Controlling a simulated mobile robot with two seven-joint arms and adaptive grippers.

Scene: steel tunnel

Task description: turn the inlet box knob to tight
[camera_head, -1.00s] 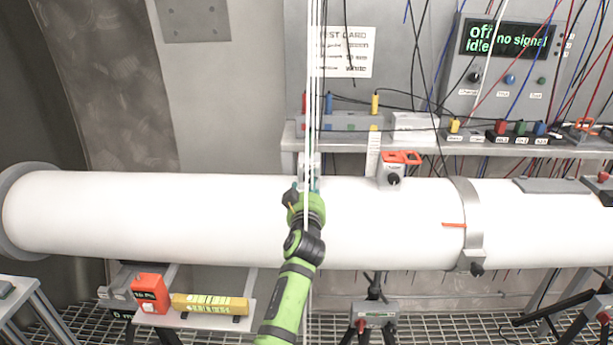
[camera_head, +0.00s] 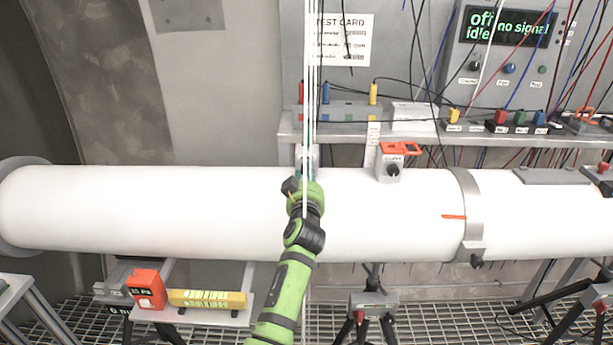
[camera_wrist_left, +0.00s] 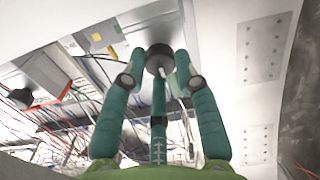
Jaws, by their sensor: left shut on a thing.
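The inlet box (camera_head: 313,157) is a small pale box on top of the white pipe, mostly hidden behind my left gripper in the head view. My left gripper (camera_head: 304,176) is at its front. In the left wrist view, the black round knob (camera_wrist_left: 158,57) sits between the tips of the green fingers (camera_wrist_left: 158,73). The gripper is shut on this knob. The knob's pointer or mark cannot be made out. My right gripper is not in view.
A similar box (camera_head: 388,172) with a black knob and orange clip stands right on the pipe (camera_head: 150,210). A shelf (camera_head: 345,138) with sockets and many hanging cables runs behind. Thin white cords hang in front of my left wrist. A display (camera_head: 507,38) reads "off idle no signal".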

